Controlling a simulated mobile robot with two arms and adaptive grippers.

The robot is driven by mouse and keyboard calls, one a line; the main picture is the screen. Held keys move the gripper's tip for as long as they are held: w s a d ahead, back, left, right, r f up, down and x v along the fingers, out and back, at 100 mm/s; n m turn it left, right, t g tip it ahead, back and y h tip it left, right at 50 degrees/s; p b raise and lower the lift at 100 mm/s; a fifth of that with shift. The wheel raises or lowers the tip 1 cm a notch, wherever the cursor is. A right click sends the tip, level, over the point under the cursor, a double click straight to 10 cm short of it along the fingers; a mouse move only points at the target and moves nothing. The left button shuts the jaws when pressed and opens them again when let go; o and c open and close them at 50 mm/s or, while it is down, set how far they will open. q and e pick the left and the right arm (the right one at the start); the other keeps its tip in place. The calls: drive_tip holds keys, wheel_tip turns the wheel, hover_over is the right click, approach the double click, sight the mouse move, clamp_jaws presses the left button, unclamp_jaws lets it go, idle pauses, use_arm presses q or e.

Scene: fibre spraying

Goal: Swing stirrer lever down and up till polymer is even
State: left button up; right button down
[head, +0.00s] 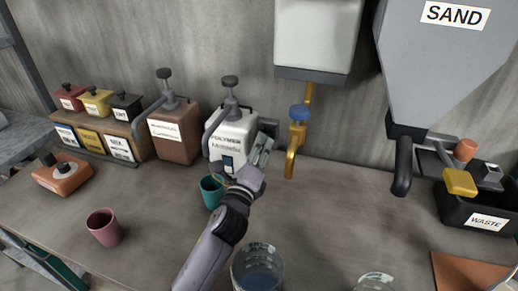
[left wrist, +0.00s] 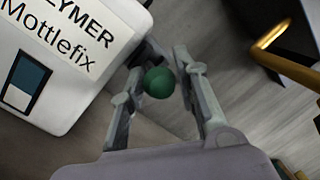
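The white polymer dispenser (head: 231,128), labelled "POLYMER Mottlefix", stands against the wall with a dark pump on top. It fills the upper left of the left wrist view (left wrist: 62,107). Its small window (left wrist: 25,82) shows a dark teal upper part and a pale lower part. A round green knob (left wrist: 158,82), apparently the stirrer lever's, sits between the fingers of my left gripper (left wrist: 165,88). The fingers look apart, with gaps beside the knob. In the head view my left gripper (head: 262,152) is at the dispenser's right side and hides the knob. My right gripper is out of view.
A teal cup (head: 212,192) stands just left of my left wrist. A pink cup (head: 104,227) and a clear beaker (head: 258,270) stand nearer. A brown dispenser (head: 174,130) stands left.

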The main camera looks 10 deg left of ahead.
use_arm(q)
drive_tip(key=o, duration=0.3)
drive_tip(key=shift+o, duration=0.2)
drive_tip(key=v, duration=1.2)
drive_tip(key=shift+c, duration=0.5)
